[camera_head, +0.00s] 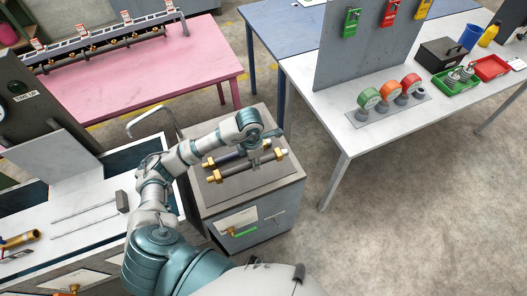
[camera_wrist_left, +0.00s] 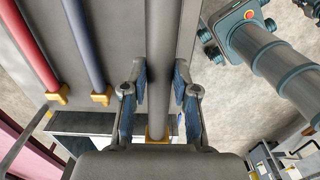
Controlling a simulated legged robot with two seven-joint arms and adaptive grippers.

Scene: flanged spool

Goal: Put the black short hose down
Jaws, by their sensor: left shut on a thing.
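The black short hose (camera_head: 234,172) has brass fittings at its ends and lies across the grey top of a cabinet (camera_head: 292,178) in the head view. My left gripper (camera_head: 256,158) reaches down from above and is shut on the hose near its middle. In the left wrist view the hose (camera_wrist_left: 160,50) runs between the blue-padded fingers of the left gripper (camera_wrist_left: 160,105), with a brass fitting below. I cannot tell whether the hose touches the cabinet top. My right gripper is not in view.
A blue hose (camera_wrist_left: 84,45) and a red hose (camera_wrist_left: 32,45) lie beside the black one. A pink table (camera_head: 150,85) stands behind at the left.

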